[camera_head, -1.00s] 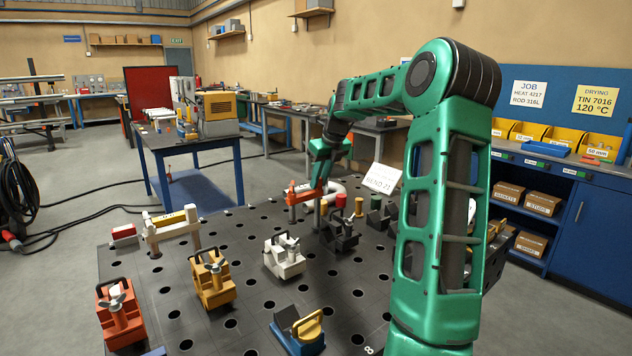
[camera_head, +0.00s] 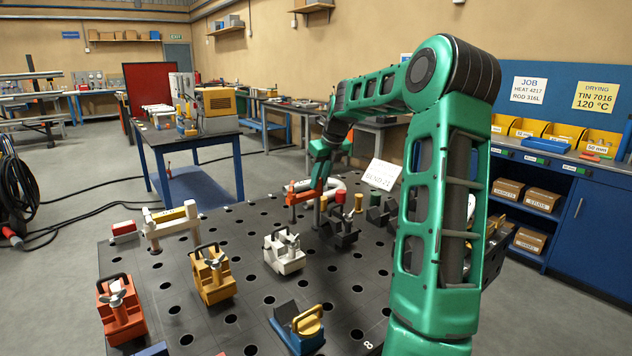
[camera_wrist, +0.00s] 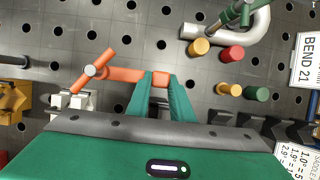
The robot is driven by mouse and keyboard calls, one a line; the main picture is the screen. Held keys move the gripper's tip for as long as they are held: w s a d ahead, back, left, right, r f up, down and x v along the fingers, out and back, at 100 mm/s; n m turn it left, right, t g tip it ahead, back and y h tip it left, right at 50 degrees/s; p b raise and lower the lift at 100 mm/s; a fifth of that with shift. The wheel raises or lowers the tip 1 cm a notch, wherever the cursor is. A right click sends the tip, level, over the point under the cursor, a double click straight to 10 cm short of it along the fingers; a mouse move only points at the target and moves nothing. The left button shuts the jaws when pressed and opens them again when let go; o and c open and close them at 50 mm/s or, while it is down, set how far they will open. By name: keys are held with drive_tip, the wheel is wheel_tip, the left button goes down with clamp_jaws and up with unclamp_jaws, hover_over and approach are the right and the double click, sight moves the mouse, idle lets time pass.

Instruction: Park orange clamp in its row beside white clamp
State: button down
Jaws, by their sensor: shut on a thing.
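The orange clamp (camera_head: 302,193) is a bar with an upright post and a T-handle; in the wrist view its bar (camera_wrist: 122,75) reaches left from the jaws to the crossed handle. My gripper (camera_wrist: 160,80) is shut on the bar's right end and holds it above the table. A white clamp block (camera_head: 284,252) with a wing screw stands nearer and left of my gripper in the head view; in the wrist view it lies partly under the orange handle (camera_wrist: 72,104). The held clamp's lower end is hard to make out.
The black perforated table (camera_head: 250,222) also bears a yellow clamp (camera_head: 212,274), a red-orange clamp (camera_head: 120,310), a black block (camera_head: 340,232) and a blue block (camera_head: 297,330). A bent grey pipe (camera_wrist: 255,40) and several coloured pegs are right of my gripper.

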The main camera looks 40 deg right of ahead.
drive_tip(key=shift+f, duration=0.1)
drive_tip(key=c, duration=1.5)
unclamp_jaws()
drive_tip(key=v, duration=1)
drive_tip(key=shift+r, duration=0.25)
